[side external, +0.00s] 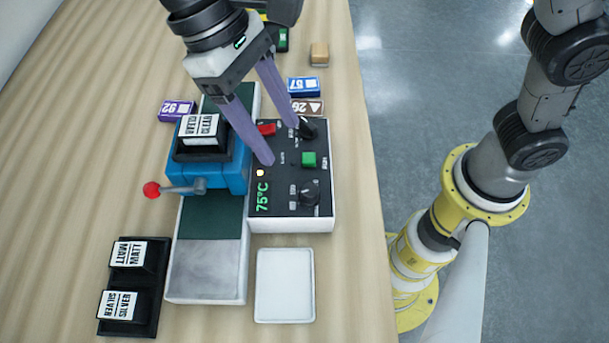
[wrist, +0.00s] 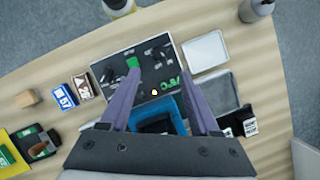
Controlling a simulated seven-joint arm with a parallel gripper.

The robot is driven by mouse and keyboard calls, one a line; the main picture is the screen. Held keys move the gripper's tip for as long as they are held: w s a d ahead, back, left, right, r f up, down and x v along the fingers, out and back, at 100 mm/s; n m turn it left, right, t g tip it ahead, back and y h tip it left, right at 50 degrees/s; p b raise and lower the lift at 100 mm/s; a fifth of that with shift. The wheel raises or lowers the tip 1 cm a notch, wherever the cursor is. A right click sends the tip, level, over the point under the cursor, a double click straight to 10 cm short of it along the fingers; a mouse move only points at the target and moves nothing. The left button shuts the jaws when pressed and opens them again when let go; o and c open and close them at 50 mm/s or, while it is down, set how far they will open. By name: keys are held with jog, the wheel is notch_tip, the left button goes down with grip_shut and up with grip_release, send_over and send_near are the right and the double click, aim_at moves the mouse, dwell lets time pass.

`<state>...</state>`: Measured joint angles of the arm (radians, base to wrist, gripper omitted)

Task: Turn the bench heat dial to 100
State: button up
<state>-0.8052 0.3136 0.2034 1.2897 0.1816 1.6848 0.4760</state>
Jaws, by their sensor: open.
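The dark control panel (side external: 279,205) has a green display (side external: 263,196) reading 75°C. One black dial (side external: 309,194) sits to the right of the display, and a second black dial (side external: 306,128) is at the far end; their markings are too small to read. Between them is a green button (side external: 309,159), with a red switch (side external: 266,128) farther left. My gripper (side external: 278,142) is open and empty over the panel, its purple fingers spread. In the wrist view the fingers (wrist: 158,78) reach towards the panel, with the near dial (wrist: 157,52) beyond them.
A blue press (side external: 232,172) with a red-knobbed lever (side external: 152,190) stands left of the panel. A white tray (side external: 285,286) lies in front. Coloured blocks lie behind the panel. The table's right edge is close.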

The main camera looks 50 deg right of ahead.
aim_at(309, 189)
jog(key=x, duration=1)
jog(key=shift+s+f, duration=0.15)
jog(key=shift+f, duration=0.25)
grip_shut()
